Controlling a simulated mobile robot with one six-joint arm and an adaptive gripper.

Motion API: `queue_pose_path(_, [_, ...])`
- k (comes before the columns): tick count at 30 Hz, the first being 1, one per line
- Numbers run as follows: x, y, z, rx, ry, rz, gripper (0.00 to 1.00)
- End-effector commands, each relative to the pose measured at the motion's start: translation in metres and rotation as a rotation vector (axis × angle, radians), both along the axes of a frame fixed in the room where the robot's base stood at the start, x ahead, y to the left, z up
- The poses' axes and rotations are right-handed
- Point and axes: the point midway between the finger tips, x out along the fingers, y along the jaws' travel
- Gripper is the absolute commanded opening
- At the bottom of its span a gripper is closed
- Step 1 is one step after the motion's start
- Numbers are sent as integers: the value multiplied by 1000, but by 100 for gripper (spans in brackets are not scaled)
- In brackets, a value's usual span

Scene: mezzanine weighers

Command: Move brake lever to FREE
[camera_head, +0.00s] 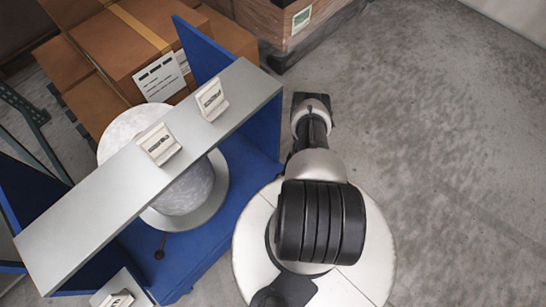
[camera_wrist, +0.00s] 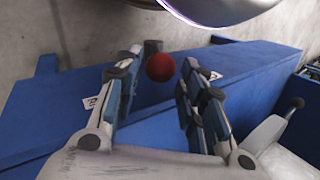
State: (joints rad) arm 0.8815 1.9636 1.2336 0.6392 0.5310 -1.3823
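In the wrist view, a round red knob (camera_wrist: 160,67) shows between the fingertips of my gripper (camera_wrist: 158,80). The fingers are spread, with visible gaps on both sides of the knob. No FREE marking is readable.
The blue stand (camera_head: 240,160) carries a grey shelf (camera_head: 100,205) with cream label holders (camera_head: 159,144). Cardboard boxes (camera_head: 125,40) and a wooden crate (camera_head: 275,22) stand behind. Concrete floor (camera_head: 450,130) at the right is clear. A shiny curved surface (camera_wrist: 225,8) overhangs the wrist view's top.

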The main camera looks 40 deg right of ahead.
Motion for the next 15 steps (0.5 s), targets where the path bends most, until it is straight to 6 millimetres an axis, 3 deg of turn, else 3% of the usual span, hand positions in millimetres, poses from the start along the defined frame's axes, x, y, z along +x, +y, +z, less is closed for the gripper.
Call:
queue_pose_path(9, [4, -36, 56, 0, -2, 0, 37])
queue_pose_path(15, [5, -46, 70, 0, 0, -1, 37])
